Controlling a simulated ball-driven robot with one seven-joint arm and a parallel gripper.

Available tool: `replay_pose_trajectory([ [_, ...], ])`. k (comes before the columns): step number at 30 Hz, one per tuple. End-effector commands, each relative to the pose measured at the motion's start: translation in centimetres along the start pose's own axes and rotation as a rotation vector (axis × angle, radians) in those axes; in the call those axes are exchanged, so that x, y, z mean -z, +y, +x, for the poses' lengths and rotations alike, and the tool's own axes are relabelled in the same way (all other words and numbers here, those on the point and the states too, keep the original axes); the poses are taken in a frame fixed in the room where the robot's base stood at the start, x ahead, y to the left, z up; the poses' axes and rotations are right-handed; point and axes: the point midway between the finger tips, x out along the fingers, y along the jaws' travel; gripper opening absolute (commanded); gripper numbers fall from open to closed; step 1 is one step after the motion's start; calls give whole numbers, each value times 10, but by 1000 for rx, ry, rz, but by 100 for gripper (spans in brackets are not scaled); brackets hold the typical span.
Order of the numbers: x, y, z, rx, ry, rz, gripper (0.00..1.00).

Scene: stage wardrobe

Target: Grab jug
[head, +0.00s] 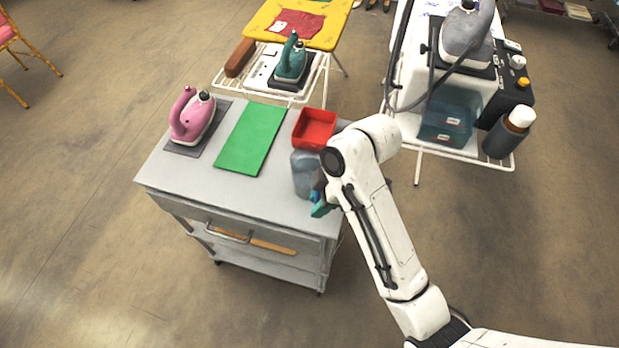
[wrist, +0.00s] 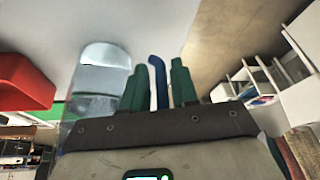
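A translucent grey-blue jug (head: 305,172) stands at the right side of the grey cart top, partly hidden by my arm. In the wrist view the clear jug (wrist: 98,85) shows just left of my fingers. My gripper (head: 320,205) is low at the cart's right edge, beside the jug, mostly hidden by my arm in the head view. In the wrist view my gripper (wrist: 160,85) has its two green fingers apart. A curved blue bar, which looks like the jug's handle (wrist: 157,72), shows between them. Firm contact with it is not visible.
On the grey cart (head: 185,180) a red bin (head: 315,128) sits just behind the jug. A green board (head: 250,138) and a pink iron (head: 192,118) lie further left. A white rack (head: 465,150) with a blue bin and dark bottle stands behind right.

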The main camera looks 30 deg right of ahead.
Motion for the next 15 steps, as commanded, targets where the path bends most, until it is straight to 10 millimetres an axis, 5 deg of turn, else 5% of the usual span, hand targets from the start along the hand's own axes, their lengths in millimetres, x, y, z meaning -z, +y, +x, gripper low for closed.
replay_pose_trajectory([
  [8, 0, 0, 0, 1, 0, 0, 1],
  [15, 0, 0, 0, 2, -1, 1, 0],
])
